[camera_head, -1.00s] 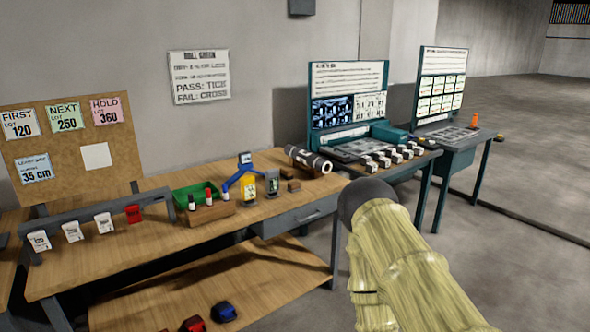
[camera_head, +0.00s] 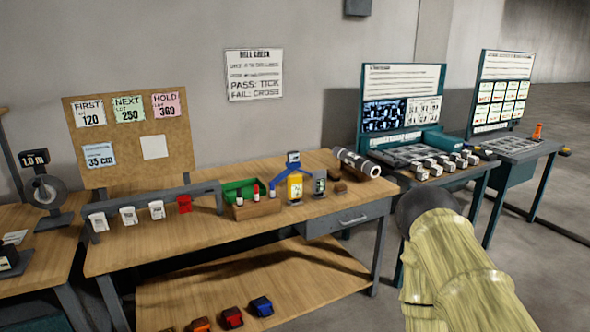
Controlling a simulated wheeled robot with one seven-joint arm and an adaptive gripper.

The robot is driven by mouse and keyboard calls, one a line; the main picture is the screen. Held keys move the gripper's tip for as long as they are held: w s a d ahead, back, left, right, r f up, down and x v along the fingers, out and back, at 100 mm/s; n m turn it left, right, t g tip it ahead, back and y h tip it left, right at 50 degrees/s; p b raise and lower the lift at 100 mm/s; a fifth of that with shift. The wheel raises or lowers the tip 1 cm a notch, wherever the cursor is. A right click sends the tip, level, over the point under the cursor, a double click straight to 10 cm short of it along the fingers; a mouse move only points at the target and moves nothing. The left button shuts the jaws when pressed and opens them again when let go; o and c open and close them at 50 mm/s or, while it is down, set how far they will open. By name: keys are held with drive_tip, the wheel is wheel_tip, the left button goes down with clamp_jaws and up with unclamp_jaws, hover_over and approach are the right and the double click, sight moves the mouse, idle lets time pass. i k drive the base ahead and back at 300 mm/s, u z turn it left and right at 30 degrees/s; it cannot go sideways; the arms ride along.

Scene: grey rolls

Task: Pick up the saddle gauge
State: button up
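A blue, inverted-V piece with a small dark display on top (camera_head: 292,163) stands on the wooden bench; it looks like the saddle gauge. Its legs straddle outward, and a yellow block (camera_head: 295,187) shows between them. A small grey device (camera_head: 320,182) stands just right of it. My arm, in a pale yellow sleeve with a dark rounded end, shows at the lower right, in front of and right of the bench. My gripper itself cannot be seen.
A dark roll with a white end (camera_head: 357,163) lies at the bench's right end. A green tray (camera_head: 240,187) and a wooden block with red-capped markers (camera_head: 257,208) stand left of the gauge. Teal stations (camera_head: 402,100) stand further right.

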sight(293, 163)
drive_tip(key=z, duration=0.05)
drive_tip(key=i, duration=0.9)
drive_tip(key=u, duration=0.05)
